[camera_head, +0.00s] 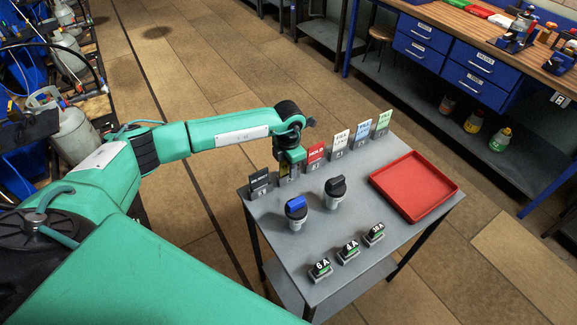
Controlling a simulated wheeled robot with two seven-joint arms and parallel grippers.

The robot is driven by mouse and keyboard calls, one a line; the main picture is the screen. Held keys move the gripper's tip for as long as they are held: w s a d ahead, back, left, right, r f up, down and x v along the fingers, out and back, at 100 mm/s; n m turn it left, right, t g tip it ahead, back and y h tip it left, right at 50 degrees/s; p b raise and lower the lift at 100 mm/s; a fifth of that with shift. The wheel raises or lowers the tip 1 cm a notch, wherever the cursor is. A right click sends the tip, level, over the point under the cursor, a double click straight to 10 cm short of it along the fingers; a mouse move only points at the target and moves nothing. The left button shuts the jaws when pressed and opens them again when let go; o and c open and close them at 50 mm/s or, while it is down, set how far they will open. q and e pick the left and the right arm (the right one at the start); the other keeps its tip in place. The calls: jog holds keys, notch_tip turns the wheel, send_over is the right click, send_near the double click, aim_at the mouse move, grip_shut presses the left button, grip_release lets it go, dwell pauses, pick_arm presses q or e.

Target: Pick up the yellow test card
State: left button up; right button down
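The yellow test card (284,171) stands in a grey holder in the row of cards along the far edge of the grey table (280,252). Only a narrow yellow strip of it shows, between the black card and the red card. My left gripper (292,160) points down right at the yellow card and hides most of it. The fingertips are too small and covered to show whether they are open or shut on the card. My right gripper is not in view.
A black card (260,182) and a red card (316,153) flank it closely; white (341,142), blue (363,131) and green (384,121) cards follow to the right. Two knobs (297,208) (335,189), several small labelled blocks (348,250) and a red tray (440,206) also occupy the table.

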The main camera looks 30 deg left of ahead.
pick_arm(q)
jog(key=shift+f, duration=0.1)
grip_shut()
